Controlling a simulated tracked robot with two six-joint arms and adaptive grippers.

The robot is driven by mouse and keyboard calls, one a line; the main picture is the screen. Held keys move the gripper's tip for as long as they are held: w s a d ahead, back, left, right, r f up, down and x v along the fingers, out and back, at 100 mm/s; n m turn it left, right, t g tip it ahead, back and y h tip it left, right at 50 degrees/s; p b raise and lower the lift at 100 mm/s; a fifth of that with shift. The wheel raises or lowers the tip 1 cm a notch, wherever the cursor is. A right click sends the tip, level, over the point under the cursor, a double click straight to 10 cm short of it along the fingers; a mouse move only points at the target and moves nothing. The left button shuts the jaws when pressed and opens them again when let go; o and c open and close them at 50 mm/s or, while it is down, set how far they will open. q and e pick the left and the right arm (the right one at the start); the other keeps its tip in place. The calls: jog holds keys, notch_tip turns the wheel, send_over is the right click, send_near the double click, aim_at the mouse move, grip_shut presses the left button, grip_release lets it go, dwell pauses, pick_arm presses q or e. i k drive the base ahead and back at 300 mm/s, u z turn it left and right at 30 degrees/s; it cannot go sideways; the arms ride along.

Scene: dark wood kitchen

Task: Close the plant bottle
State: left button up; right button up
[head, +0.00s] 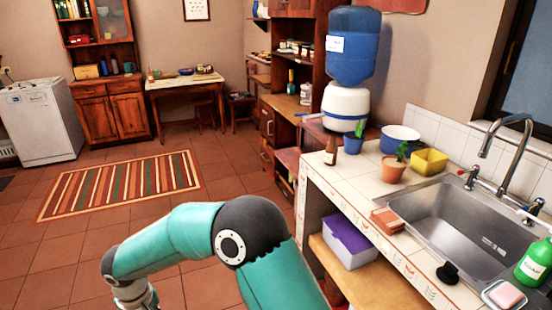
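A green bottle (535,262) with a white label stands at the right edge, beside the sink; its top is partly cut off by the frame. A small brown bottle (331,151) with a pale label stands upright at the counter's far left corner. A potted plant (393,169) in a terracotta pot stands on the counter. I cannot tell which item is the plant bottle. One teal arm of mine bends across the lower middle, with its wrist at the bottom edge. Neither gripper shows.
A steel sink (470,225) with a tap (500,150) fills the counter's right. A yellow container (429,161), a blue-and-white bowl (400,139), a sponge-like block (387,221), a black object (448,273) and a soap dish (504,296) surround it. Open floor lies left, with a striped rug (120,185).

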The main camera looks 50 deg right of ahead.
aim_at(331, 150)
jog(key=u, duration=0.55)
jog(key=i, duration=2.15)
jog(key=z, duration=2)
jog(key=i, duration=0.25)
jog(key=z, duration=1.95)
